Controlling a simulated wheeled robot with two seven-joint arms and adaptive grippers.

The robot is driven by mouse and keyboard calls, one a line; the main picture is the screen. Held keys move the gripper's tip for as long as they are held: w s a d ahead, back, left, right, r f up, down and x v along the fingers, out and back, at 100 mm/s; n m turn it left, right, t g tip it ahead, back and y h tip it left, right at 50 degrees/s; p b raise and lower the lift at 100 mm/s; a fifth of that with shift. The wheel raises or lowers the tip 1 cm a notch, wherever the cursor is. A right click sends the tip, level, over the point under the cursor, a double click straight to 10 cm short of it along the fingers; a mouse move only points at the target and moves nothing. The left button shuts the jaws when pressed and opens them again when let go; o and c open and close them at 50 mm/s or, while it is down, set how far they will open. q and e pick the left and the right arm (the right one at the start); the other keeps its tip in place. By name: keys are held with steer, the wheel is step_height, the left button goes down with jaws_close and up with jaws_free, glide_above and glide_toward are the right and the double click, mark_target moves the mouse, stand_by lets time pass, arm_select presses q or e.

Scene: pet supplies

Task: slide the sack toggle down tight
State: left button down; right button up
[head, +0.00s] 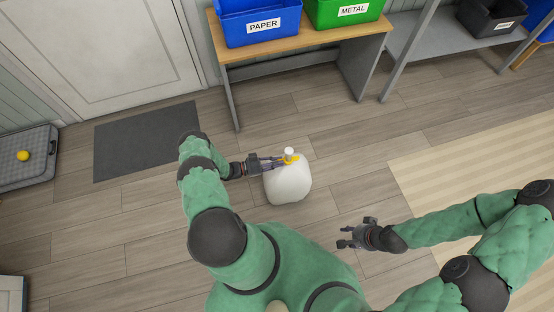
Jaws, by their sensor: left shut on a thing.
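A white sack (288,184) stands on the wooden floor in front of me. Its narrow white neck (289,151) sticks up at the top. A yellow toggle (291,158) sits around the base of the neck, near the top of the sack's body. My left gripper (276,161) reaches in from the left and is shut on the toggle; its fingers hide part of it. My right gripper (344,233) is in the air to the lower right of the sack, apart from it, with its fingers spread and nothing visible between them.
A wooden bench (300,45) behind the sack bears a blue PAPER bin (232,30) and a green METAL bin (330,14). A dark mat (146,140) lies at left near the door. A grey tray (35,170) holds a yellow ball (23,155). A striped rug (480,155) lies at right.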

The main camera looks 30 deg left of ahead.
arm_select(q)
steer(key=shift+f, duration=0.4)
steer(key=c, duration=1.2)
jaws_free()
